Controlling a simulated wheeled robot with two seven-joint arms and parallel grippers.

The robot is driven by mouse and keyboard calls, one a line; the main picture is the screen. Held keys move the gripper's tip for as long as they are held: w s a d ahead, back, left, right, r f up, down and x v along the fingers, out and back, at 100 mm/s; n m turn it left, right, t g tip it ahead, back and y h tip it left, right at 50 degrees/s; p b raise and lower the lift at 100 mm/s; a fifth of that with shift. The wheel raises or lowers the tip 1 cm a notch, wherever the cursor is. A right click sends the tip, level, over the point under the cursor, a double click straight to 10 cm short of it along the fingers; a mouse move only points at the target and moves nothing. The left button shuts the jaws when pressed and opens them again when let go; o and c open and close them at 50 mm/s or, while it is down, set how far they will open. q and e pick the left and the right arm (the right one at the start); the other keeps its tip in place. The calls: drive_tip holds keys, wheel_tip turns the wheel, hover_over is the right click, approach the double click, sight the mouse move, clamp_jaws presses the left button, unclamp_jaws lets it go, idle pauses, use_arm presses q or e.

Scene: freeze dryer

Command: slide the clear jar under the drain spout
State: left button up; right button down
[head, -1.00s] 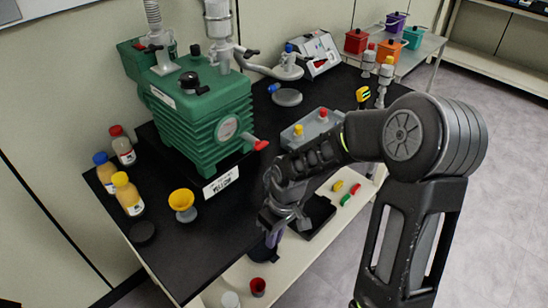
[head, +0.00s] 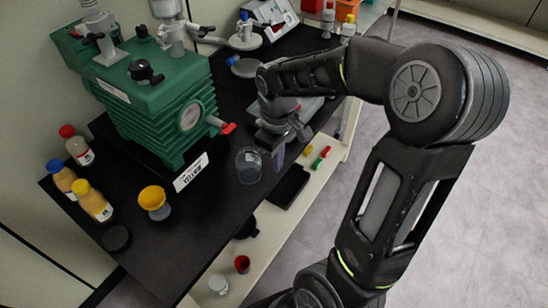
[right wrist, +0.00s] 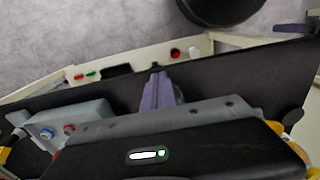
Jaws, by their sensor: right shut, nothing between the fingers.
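The clear jar (head: 249,165) stands upright on the black bench top in the head view, in front of the green machine (head: 165,95). A red-tipped spout (head: 227,128) sticks out of the machine's right side, up and left of the jar, and the jar is apart from it. My right gripper (head: 278,160) is shut and empty, just right of the jar near the bench's front edge; I cannot tell whether it touches the jar. My left gripper is not in view.
A yellow funnel-topped cup (head: 154,200) and several bottles (head: 92,203) stand left on the bench. A white label plate (head: 191,172) lies before the machine. A lower shelf holds a red cup (head: 242,264) and a white cup (head: 218,284).

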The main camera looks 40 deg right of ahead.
sight(252, 167)
wheel_tip(252, 167, down, 8)
drive_tip(key=shift+a+f+p, duration=0.1)
drive_tip(key=shift+p, duration=0.2)
drive_tip(key=w, duration=0.1)
drive_tip(key=w+p, duration=0.1)
drive_tip(key=shift+w+a+r, duration=0.25)
drive_tip(key=shift+w+a, duration=0.05)
drive_tip(key=shift+w, duration=0.05)
drive_tip(key=shift+w+a+f, duration=0.1)
drive_tip(key=shift+w+a, duration=0.1)
drive_tip(key=shift+w, duration=0.35)
drive_tip(key=shift+w+a+b, duration=0.15)
drive_tip(key=shift+w+a, duration=0.15)
drive_tip(key=shift+w, duration=0.7)
drive_tip(key=shift+w+a+b, duration=0.15)
drive_tip(key=shift+w+a, duration=0.1)
drive_tip(key=shift+w, duration=0.7)
